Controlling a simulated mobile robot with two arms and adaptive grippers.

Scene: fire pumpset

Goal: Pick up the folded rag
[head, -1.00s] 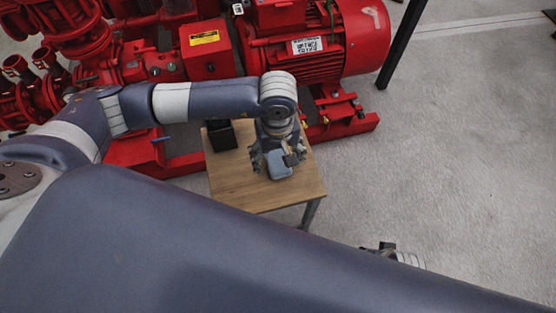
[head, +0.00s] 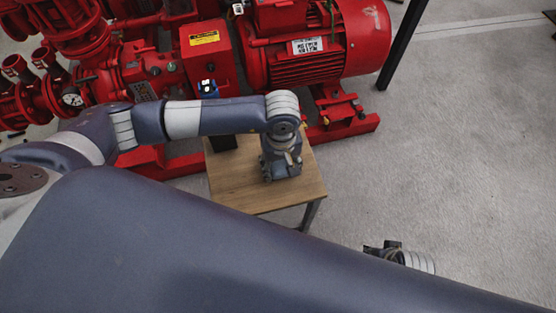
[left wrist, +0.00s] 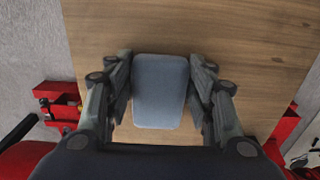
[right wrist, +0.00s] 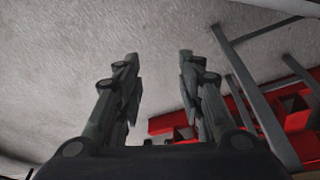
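The folded rag (left wrist: 160,92) is a blue-grey rounded block lying on the wooden table top (left wrist: 240,40) in the left wrist view. My left gripper (left wrist: 161,68) points down over it, with one finger close along each side of the rag. Its fingers look open, with thin gaps beside the rag; contact is not clear. In the head view, my left gripper (head: 281,168) is low over the table (head: 245,195) and mostly hides the rag. My right gripper (right wrist: 158,65) is open and empty; in the head view it shows (head: 382,248) over the floor.
A dark container (head: 221,141) stands on the table's back left, beside my left gripper. The red pump set (head: 300,50) is directly behind the table. A black post (head: 402,45) stands at the right. The concrete floor (head: 450,150) right of the table is clear.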

